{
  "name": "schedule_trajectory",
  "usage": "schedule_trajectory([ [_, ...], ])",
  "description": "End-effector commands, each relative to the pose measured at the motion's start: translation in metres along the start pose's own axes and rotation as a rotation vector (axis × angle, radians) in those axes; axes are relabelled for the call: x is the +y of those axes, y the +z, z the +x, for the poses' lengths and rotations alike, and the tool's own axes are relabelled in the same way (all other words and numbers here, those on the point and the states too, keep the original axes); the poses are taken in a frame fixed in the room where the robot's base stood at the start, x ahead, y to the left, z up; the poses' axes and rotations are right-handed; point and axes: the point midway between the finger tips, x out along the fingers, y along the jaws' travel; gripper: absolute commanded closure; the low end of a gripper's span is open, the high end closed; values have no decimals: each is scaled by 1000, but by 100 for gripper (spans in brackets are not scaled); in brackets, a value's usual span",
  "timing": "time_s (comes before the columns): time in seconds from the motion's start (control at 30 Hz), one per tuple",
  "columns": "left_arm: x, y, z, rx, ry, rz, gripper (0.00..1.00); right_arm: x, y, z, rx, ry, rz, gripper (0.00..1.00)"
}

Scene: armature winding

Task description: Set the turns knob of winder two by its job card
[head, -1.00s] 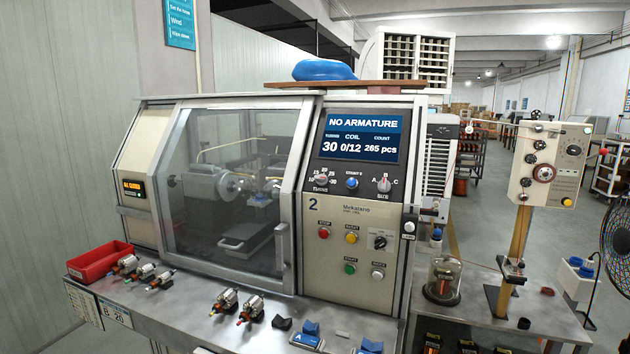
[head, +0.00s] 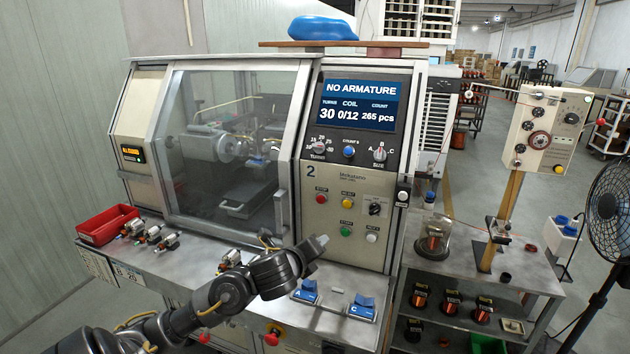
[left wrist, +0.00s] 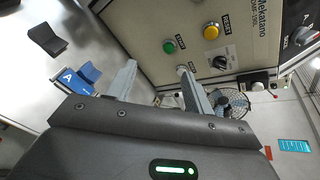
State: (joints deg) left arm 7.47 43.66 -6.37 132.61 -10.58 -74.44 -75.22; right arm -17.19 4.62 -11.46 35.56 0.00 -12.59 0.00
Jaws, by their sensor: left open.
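Winder two (head: 345,240) has a panel marked 2. Its turns knob (head: 318,146) is a small knob under the display (head: 358,104), which reads NO ARMATURE, turns 30, coil 0/12, count 265 pcs. A job card (head: 128,272) on the bench's front edge at left reads B 20. My left gripper (head: 318,243) is raised before the panel's lower part, below the turns knob and apart from it. In the left wrist view its fingers (left wrist: 158,88) are spread and empty, with the green start button (left wrist: 169,46) beyond. My right gripper is not in view.
A size knob (head: 380,154) and count button (head: 349,151) sit beside the turns knob. Blue holders A (head: 306,291) and C (head: 362,307) lie on the bench. A red bin (head: 107,224) and several armatures (head: 150,234) are at left. A fan (head: 608,190) stands at right.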

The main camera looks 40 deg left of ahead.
Motion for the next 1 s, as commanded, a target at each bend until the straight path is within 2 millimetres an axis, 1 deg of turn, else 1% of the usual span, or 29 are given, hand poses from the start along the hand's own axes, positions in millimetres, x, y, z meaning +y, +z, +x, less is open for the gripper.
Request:
schedule_trajectory([
  [0.03, -24, 37, 3, -67, -46, 143, 48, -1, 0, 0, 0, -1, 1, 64],
  [0.07, -36, 56, 3, -104, -67, 231, 48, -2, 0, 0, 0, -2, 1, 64],
  [0.1, -52, 80, 2, -154, -89, 346, 48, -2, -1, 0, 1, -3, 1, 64],
  [0.2, -83, 131, -5, -265, -115, 583, 48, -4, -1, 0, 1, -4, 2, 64],
  [0.3, -101, 162, -13, -338, -117, 730, 48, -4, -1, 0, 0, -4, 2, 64],
  [0.4, -109, 177, -18, -372, -113, 801, 48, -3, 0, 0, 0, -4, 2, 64],
  [0.53, -111, 180, -18, -379, -111, 820, 48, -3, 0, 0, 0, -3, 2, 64],
  [0.63, -112, 181, -13, -377, -112, 815, 48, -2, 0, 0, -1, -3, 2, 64],
  [0.73, -115, 185, -1, -377, -112, 811, 48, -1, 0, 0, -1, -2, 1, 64],
  [0.8, -118, 188, 11, -376, -112, 810, 48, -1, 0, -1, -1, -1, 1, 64],
  [1.0, -129, 200, 45, -374, -111, 810, 48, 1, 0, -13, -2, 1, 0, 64],
])
